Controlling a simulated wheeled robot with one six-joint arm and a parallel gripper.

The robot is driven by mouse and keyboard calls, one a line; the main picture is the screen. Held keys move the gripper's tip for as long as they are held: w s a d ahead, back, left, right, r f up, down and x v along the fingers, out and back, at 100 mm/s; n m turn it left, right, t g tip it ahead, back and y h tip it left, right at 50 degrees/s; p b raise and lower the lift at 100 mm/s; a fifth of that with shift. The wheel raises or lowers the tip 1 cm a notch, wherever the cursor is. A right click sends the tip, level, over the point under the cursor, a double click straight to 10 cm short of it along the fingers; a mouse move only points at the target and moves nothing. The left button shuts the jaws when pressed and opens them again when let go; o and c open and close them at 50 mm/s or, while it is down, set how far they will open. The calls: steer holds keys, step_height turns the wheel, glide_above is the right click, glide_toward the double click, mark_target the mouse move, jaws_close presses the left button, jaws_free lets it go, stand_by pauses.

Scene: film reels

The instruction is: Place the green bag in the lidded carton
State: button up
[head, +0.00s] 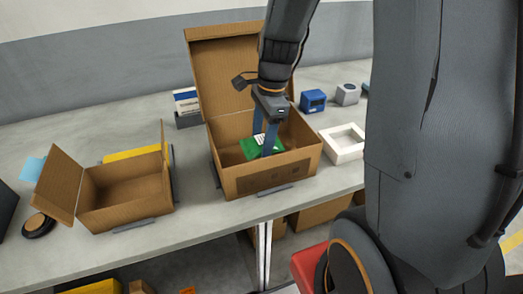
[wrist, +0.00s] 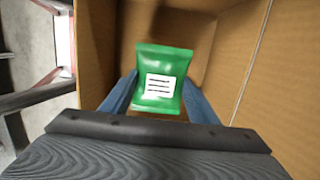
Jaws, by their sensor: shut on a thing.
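The green bag (head: 252,147) with a white label is inside the lidded carton (head: 262,180), seen in the head view. The carton is brown, with its lid (head: 222,72) raised at the back. My gripper (head: 265,143) reaches down into the carton from above, its blue fingers at the bag. In the wrist view the green bag (wrist: 160,78) stands between the two blue fingers (wrist: 160,98), with the carton walls around it. The gripper is shut on the bag. Whether the bag touches the carton floor is hard to tell.
A smaller open carton (head: 122,195) with flaps stands to the left, a yellow thing (head: 132,154) behind it. A white frame-like tray (head: 345,143) is right of the lidded carton. A blue box (head: 313,101) and a grey box (head: 346,94) stand behind. Bare table lies between the cartons.

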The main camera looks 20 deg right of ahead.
steer(key=shift+f, duration=2.3)
steer(key=o, duration=1.1)
steer(key=shift+f, duration=0.1)
steer(key=shift+o, duration=0.2)
steer(key=r, duration=0.4)
steer(key=d+r, duration=0.1)
steer(key=r, duration=0.3)
steer(key=r+b, duration=0.1)
steer(key=r, duration=0.3)
steer(key=shift+d+r, duration=0.1)
steer(key=shift+d, duration=0.3)
